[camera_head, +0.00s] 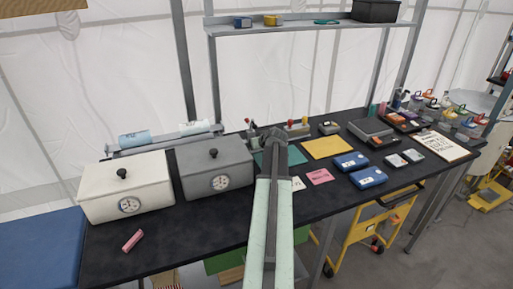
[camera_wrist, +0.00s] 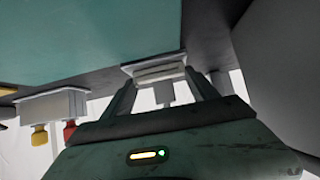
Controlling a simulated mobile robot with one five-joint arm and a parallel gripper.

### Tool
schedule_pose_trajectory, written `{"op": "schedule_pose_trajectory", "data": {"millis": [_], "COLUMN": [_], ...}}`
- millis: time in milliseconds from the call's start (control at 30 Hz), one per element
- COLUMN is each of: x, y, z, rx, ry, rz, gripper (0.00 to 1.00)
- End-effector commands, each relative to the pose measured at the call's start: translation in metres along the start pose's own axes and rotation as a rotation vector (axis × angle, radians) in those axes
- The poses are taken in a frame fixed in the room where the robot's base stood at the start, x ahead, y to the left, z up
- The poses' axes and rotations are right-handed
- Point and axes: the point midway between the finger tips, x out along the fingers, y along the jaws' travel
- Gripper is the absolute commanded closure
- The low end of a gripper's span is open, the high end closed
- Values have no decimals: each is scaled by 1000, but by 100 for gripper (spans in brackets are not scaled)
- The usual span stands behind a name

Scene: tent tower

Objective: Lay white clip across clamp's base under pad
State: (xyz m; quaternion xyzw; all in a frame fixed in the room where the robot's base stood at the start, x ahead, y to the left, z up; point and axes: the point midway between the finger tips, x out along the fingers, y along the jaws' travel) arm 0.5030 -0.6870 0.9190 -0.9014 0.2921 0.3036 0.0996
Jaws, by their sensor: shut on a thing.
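My gripper (camera_wrist: 161,78) is shut on a small pale piece between its fingertips, which looks like the white clip (camera_wrist: 160,71). Behind the piece a pale block and a short stem show, possibly part of the clamp; I cannot tell whether they touch. The clamp's base and pad cannot be made out clearly. In the head view my gripper (camera_head: 275,134) is over the back of the black bench, beyond the teal mat (camera_head: 295,156), and my arm hides the clip and most of what is there.
In the wrist view a pale block (camera_wrist: 55,106) with yellow and red knobs stands to the left, and a grey body (camera_wrist: 283,65) is close on the right. A grey box (camera_head: 215,168) and a cream box (camera_head: 125,187) stand left of my arm. A yellow mat (camera_head: 327,147) lies right.

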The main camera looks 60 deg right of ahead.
Motion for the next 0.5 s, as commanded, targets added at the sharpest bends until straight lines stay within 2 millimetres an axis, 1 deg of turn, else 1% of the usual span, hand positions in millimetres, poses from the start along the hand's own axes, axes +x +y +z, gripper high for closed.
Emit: {"op": "schedule_pose_trajectory", "data": {"millis": [167,200,267,300,500], "x": [1,1,0,0,0], "y": [2,2,2,3,3], "z": [3,3,2,2,2], "rx": [2,2,2,2,2], "ry": [0,0,0,0,0], "rz": [2,2,2,2,3], "gripper": [75,29,13,10,10]}}
